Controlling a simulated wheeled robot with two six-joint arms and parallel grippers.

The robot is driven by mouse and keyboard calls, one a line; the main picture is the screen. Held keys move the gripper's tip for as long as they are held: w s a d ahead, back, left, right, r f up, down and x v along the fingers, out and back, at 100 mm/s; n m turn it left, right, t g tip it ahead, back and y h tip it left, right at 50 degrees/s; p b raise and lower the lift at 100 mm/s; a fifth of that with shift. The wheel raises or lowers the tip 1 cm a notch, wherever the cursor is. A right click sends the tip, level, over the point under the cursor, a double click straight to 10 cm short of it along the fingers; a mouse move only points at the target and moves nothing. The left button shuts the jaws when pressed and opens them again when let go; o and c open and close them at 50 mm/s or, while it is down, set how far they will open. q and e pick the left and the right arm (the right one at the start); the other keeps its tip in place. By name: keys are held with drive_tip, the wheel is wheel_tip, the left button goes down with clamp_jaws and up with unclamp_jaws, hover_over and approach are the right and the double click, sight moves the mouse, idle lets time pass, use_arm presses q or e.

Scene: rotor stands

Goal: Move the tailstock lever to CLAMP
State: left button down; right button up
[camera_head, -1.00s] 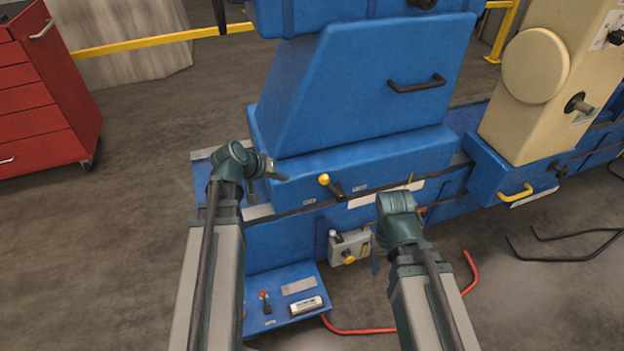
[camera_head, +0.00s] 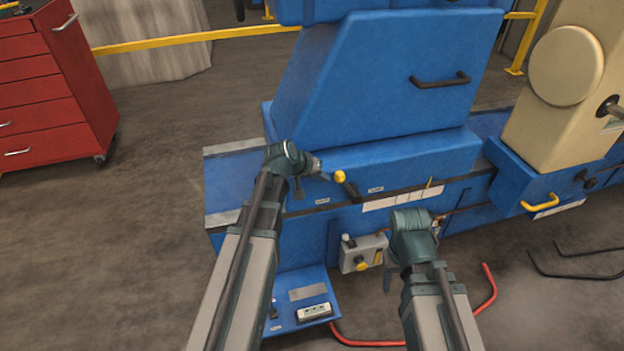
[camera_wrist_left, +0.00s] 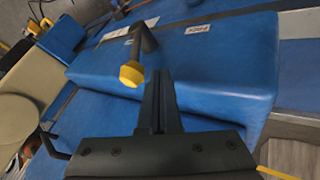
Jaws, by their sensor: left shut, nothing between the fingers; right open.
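The tailstock lever, a dark arm with a yellow knob (camera_head: 340,177), sits on the front of the blue housing (camera_head: 400,165). Its knob points up and left in the head view. Small white labels lie left (camera_head: 322,201) and right (camera_head: 375,189) of it; their text is too small to read. My left gripper (camera_head: 325,176) is shut and empty, just left of the knob. In the left wrist view its closed fingers (camera_wrist_left: 161,78) are beside the yellow knob (camera_wrist_left: 131,74), with a small gap seeming to show. My right gripper (camera_head: 388,280) is open, low and right of the lever.
A blue shelf (camera_head: 285,290) holds small items. A yellow handle (camera_head: 540,202) is on the cream unit's base at right. A red hose (camera_head: 490,290) lies on the floor. Open floor is at left.

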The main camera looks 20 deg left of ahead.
use_arm(q)
drive_tip(key=shift+w+d+r, duration=0.1)
drive_tip(key=shift+w+d, duration=0.05)
drive_tip(key=shift+d, duration=0.25)
drive_tip(key=w+d+r+g+y+p, duration=0.1)
drive_tip(key=p, duration=0.1)
drive_tip(key=w+d+r+y+p, duration=0.1)
drive_tip(key=d+p, duration=0.1)
drive_tip(key=p, duration=0.1)
drive_tip(key=w+d+r+g+y+p, duration=0.1)
drive_tip(key=p, duration=0.1)
drive_tip(key=shift+w+d+r+m+g, duration=0.3)
drive_tip(key=shift+d+r+m, duration=0.1)
drive_tip(key=w+d+g+y, duration=0.2)
drive_tip(key=w+d+y, duration=0.2)
drive_tip(key=d, duration=0.5)
drive_tip(key=shift+w+d+f+m+g, duration=0.15)
drive_tip(key=shift+w+f+m+g, duration=0.2)
drive_tip(key=shift+w, duration=0.6)
